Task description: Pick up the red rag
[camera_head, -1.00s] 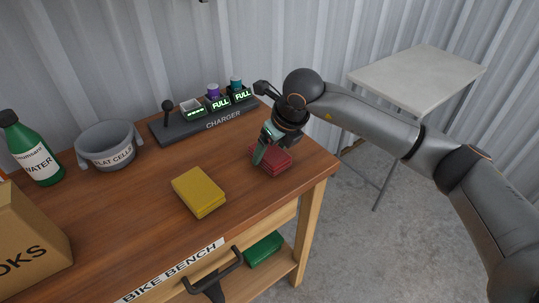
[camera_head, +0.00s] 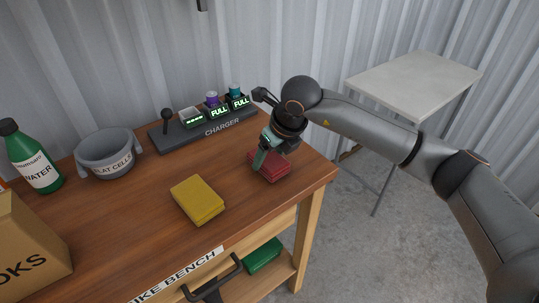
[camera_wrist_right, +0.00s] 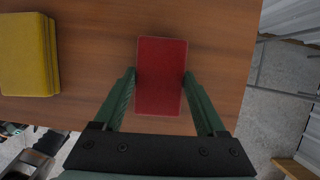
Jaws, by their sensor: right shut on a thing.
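The red rag (camera_head: 274,169) is a folded, flat stack near the right front corner of the wooden bench. My right gripper (camera_head: 264,158) is over it, with its fingers shut on the rag's two sides. In the right wrist view the red rag (camera_wrist_right: 161,75) lies between the two green fingers (camera_wrist_right: 160,85). I cannot see any gap under the rag; it appears at the bench surface. My left gripper is not in view.
A folded yellow rag (camera_head: 198,200) lies to the left. Behind are the charger (camera_head: 187,135), a grey bucket (camera_head: 106,155) and a green bottle (camera_head: 33,160); a cardboard box (camera_head: 30,245) stands front left. A pale table (camera_head: 415,82) stands beyond the bench.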

